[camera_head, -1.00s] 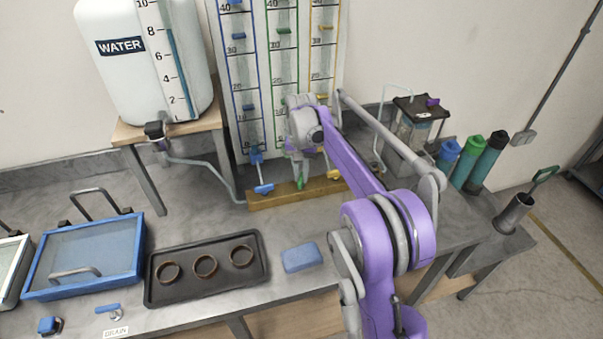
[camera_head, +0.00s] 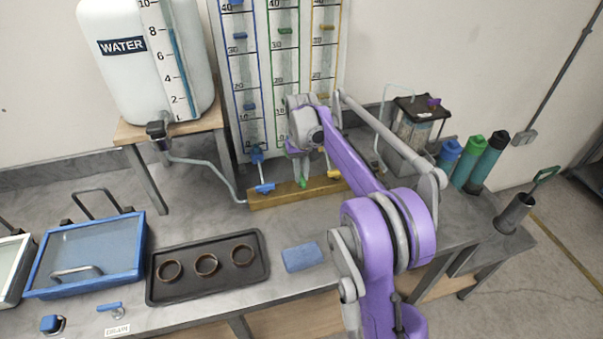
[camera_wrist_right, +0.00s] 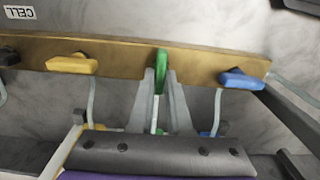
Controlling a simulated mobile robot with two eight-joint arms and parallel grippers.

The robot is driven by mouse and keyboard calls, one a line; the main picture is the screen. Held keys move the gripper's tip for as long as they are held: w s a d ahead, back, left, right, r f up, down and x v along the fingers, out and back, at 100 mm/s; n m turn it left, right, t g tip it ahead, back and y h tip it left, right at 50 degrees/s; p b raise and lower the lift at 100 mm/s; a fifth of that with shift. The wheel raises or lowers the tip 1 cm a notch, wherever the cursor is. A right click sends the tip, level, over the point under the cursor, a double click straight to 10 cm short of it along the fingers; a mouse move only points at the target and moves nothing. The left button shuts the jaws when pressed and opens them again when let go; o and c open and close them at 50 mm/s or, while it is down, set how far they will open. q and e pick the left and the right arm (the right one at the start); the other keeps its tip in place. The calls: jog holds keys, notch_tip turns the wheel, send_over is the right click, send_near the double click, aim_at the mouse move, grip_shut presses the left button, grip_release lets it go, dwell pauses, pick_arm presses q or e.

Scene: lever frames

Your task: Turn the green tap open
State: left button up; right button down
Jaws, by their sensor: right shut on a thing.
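The green tap (camera_wrist_right: 161,62) sits on the wooden bar between the yellow tap (camera_wrist_right: 72,64) and the blue tap (camera_wrist_right: 242,79). In the right wrist view its handle points along the camera's line, across the bar. My right gripper (camera_wrist_right: 160,82) is shut on the green tap handle, one finger on each side. In the head view the green tap (camera_head: 303,183) shows just below my right gripper (camera_head: 301,172), partly hidden by it. The blue tap (camera_head: 265,188) and yellow tap (camera_head: 333,174) stand on either side. My left gripper is not in view.
The wooden bar (camera_head: 285,199) lies before the scaled panel with coloured tubes (camera_head: 222,60). The water tank (camera_head: 130,95) stands at the left. A dark tray with rings (camera_head: 215,286), a blue sponge (camera_head: 303,257) and a blue-framed box (camera_head: 85,254) lie nearer.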

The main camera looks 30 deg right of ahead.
jog(key=c, duration=0.9)
grip_release()
jog(key=shift+o, duration=0.2)
notch_tip(320, 180, up, 11)
jog(key=shift+p, duration=0.45)
jog(key=shift+f, duration=0.1)
